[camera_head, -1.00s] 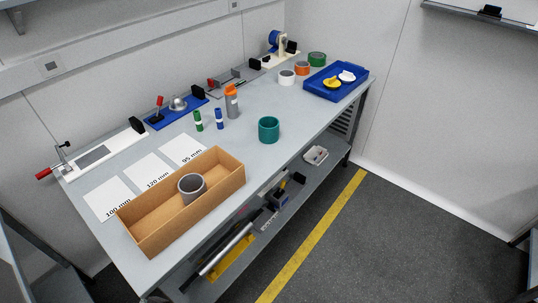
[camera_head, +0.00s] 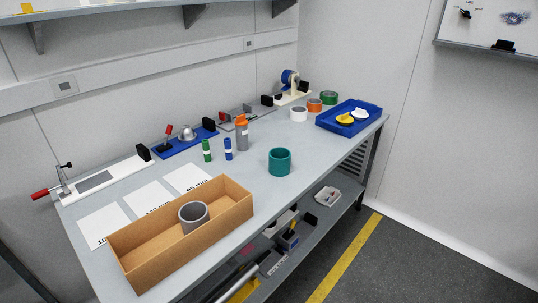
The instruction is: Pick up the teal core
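The teal core (camera_head: 280,162) is a short hollow cylinder. It stands upright on the bare middle of the grey workbench (camera_head: 330,152), near the front edge and apart from other things. Neither of my grippers shows in the head view, so their position and state are not visible.
A cardboard box (camera_head: 150,262) holding a grey core (camera_head: 193,217) is left of the teal core. A grey bottle with an orange cap (camera_head: 242,133) and green (camera_head: 207,151) and blue (camera_head: 228,149) cylinders stand behind. A blue tray (camera_head: 349,118) is at the right end. Bench around the core is clear.

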